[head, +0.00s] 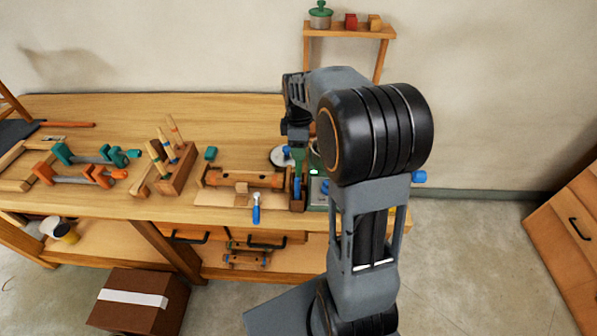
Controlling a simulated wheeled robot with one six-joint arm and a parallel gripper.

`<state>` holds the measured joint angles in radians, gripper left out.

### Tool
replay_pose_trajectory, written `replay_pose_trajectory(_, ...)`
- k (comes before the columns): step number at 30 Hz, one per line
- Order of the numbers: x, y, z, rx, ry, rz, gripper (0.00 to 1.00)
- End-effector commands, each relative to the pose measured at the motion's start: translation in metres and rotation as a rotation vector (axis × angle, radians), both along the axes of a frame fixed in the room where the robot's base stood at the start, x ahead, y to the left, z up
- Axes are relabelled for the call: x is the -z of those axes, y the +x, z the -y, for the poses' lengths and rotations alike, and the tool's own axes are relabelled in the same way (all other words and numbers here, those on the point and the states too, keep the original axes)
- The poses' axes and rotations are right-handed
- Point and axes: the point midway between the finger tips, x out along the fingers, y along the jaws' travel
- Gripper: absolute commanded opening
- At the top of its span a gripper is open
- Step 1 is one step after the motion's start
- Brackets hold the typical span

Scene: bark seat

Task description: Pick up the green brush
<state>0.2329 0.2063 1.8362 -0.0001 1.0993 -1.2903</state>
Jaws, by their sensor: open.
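My gripper (297,142) points down over the right part of the wooden workbench (120,113). It is open, though its fingertips are small and partly lost among the things below. A narrow dark green upright shape (299,157) shows directly under it and looks like the green brush. I cannot tell whether it stands between the fingers or just beside them. A small teal block (211,153) lies further left on the bench, apart from my gripper. My arm hides part of the bench's right end.
A wooden roller frame (243,180), a blue-handled tool (256,208) and a wooden holder with upright tools (176,172) stand left of my gripper. Teal and orange clamps (95,155) lie further left.

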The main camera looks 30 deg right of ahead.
Motion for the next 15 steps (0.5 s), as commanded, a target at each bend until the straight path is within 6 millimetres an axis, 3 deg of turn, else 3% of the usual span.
replay_pose_trajectory(5,0.010,-0.001,-0.001,0.000,0.001,-0.003,0.52)
replay_pose_trajectory(15,0.051,-0.002,-0.003,0.001,0.001,-0.002,0.52)
